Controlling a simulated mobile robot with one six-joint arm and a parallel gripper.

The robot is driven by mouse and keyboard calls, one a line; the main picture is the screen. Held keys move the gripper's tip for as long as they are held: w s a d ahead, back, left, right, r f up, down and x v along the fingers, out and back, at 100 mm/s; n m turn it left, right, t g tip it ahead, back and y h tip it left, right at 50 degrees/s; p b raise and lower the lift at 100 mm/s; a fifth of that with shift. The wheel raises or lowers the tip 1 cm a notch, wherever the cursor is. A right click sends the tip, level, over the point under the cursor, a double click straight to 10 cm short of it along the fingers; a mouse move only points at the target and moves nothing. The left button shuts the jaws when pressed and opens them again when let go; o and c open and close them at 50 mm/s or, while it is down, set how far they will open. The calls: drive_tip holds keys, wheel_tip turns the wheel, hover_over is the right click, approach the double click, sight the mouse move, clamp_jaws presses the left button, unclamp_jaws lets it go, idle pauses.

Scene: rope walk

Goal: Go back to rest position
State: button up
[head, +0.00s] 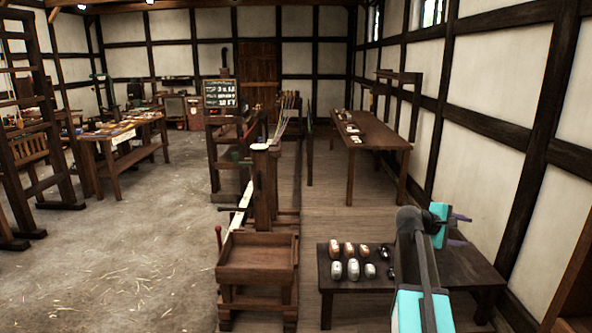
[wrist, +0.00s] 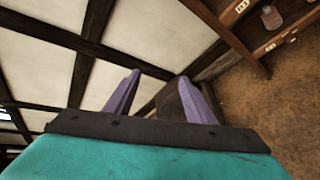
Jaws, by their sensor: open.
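My gripper (head: 461,217) is raised at the right in the head view, above the low dark table (head: 458,262) and close to the timbered wall. In the wrist view its two purple fingers (wrist: 163,92) stand apart with nothing between them. My arm hides part of the low table and some of what stands on it. The wrist view looks past the fingers at the wall panels, dark beams and brown floor.
Several small metallic and copper-coloured objects (head: 352,270) stand on the low table. A wooden tray stand (head: 256,272) is left of it. A long table (head: 372,135) runs along the right wall. Wooden shelves (wrist: 262,45) show in the wrist view. Open floor (head: 130,240) lies left.

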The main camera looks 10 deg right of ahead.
drive_tip(key=s+a+f+n+y, duration=0.1)
drive_tip(key=a+f+y, duration=0.1)
drive_tip(key=a+f, duration=0.95)
drive_tip(key=s+a+f+n+g+y, duration=0.15)
drive_tip(key=a+f, duration=0.55)
drive_tip(key=f, duration=0.9)
drive_tip(key=s+a+f+y, duration=0.25)
drive_tip(key=a+f, duration=0.65)
drive_tip(key=f, duration=0.5)
drive_tip(key=s+a+f+m+g+y, duration=0.1)
drive_tip(key=s+a+f+g+y, duration=0.2)
drive_tip(key=s+a+f, duration=1.25)
drive_tip(key=s+a+f+m+g+y, duration=0.1)
drive_tip(key=s+a+m+y, duration=0.1)
drive_tip(key=s+a, duration=0.3)
drive_tip(key=s+a+f+m+g+y, duration=0.1)
drive_tip(key=s+a+m, duration=0.3)
drive_tip(key=s, duration=0.6)
drive_tip(key=shift+a+f+m+g+y, duration=0.35)
drive_tip(key=shift+a+f+y, duration=0.15)
drive_tip(key=shift+y, duration=0.3)
